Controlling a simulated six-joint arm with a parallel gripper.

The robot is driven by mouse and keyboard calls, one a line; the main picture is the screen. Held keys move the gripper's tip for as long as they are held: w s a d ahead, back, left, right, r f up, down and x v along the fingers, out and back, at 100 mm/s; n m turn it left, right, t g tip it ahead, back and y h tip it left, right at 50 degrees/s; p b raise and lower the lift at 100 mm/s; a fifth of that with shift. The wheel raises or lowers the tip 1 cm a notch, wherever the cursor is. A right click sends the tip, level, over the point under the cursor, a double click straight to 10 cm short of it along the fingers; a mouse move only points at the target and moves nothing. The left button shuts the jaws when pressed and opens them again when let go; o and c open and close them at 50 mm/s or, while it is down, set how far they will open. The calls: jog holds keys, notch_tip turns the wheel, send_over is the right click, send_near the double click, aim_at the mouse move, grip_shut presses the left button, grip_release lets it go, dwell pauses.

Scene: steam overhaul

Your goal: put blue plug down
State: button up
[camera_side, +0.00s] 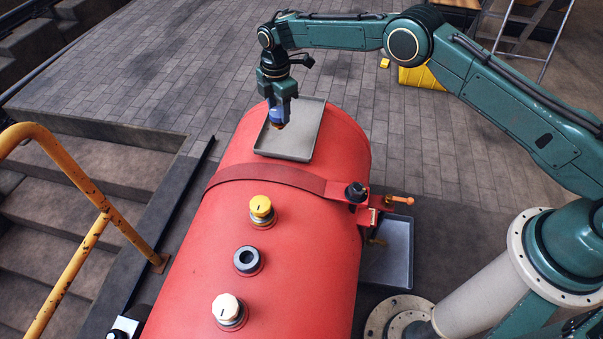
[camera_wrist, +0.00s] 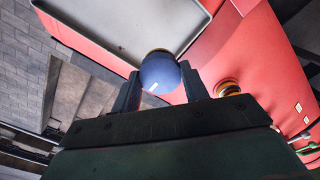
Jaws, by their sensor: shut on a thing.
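My gripper (camera_side: 279,103) is shut on the blue plug (camera_side: 276,114), holding it by its sides over the left part of a grey tray (camera_side: 302,143) on top of the red boiler (camera_side: 290,220). The plug's lower tip is brownish. In the wrist view the blue plug (camera_wrist: 160,73) sits between the two fingers, near the tray's edge (camera_wrist: 148,55). I cannot tell whether its tip touches the tray. The rest of the tray is empty.
Along the boiler top stand a yellow-capped plug (camera_side: 261,209), an open dark-rimmed socket (camera_side: 247,260) and a cream-capped plug (camera_side: 228,308). A black knob (camera_side: 356,192) sits on the red strap's clamp. A second grey tray (camera_side: 392,255) is lower right. A yellow handrail (camera_side: 85,185) stands left.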

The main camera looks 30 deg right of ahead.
aim_at(279, 111)
jog(key=shift+f, duration=1.75)
jog(key=shift+f, duration=2.1)
jog(key=shift+f, duration=0.15)
jog(key=o, duration=1.2)
notch_tip(279, 111, up, 12)
jog(key=shift+r, duration=0.15)
